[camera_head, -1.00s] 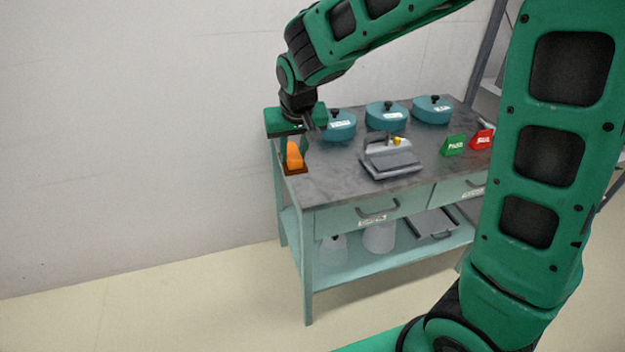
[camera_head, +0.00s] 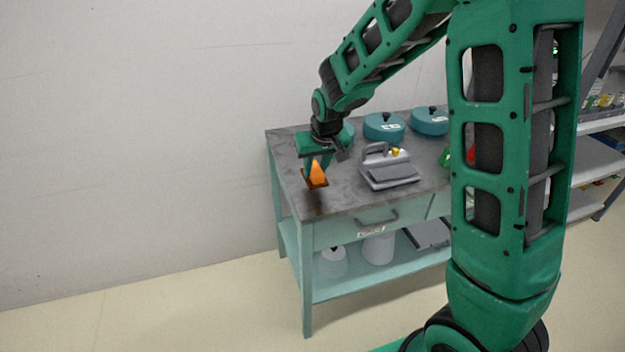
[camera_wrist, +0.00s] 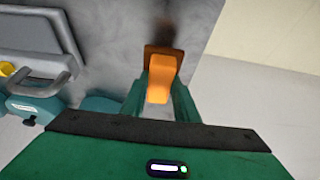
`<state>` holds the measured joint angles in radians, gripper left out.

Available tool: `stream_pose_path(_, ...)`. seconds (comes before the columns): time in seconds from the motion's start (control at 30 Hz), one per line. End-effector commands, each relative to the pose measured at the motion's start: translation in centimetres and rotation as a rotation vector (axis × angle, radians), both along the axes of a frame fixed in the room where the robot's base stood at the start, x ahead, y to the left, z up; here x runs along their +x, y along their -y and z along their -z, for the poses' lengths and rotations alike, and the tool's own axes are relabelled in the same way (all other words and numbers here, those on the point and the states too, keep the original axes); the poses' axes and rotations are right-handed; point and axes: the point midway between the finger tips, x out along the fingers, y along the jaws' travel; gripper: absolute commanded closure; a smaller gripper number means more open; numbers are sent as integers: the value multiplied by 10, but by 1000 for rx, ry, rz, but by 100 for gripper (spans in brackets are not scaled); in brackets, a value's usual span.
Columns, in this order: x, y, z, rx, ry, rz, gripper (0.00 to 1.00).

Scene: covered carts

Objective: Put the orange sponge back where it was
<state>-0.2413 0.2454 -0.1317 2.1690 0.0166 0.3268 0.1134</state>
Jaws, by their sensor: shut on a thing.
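The orange sponge (camera_head: 317,172) is held in my gripper (camera_head: 316,178), above the left end of the grey cart top (camera_head: 345,200). A brown part shows at the sponge's lower end. In the wrist view the sponge (camera_wrist: 161,78) sits between the two green fingers of my gripper (camera_wrist: 160,92), with the brown part at its far end. A dark shadow lies on the cart top below it, apart from the sponge, so it looks raised. I cannot tell the exact height.
A grey press-like device with a handle (camera_head: 390,172) stands to the right. Teal lidded pots (camera_head: 383,128) line the back, one partly hidden by my gripper. A red thing and a green sign are mostly hidden behind my arm. The cart's front left top is clear.

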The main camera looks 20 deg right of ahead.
Motion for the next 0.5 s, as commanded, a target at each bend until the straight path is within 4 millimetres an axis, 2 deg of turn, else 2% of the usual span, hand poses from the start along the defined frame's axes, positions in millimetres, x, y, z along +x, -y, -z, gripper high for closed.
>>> stream_pose_path(0.27, -1, -1, 35, 0, -3, -1, 93)
stream_pose_path(0.5, 0, -2, 37, 1, -1, -1, 93)
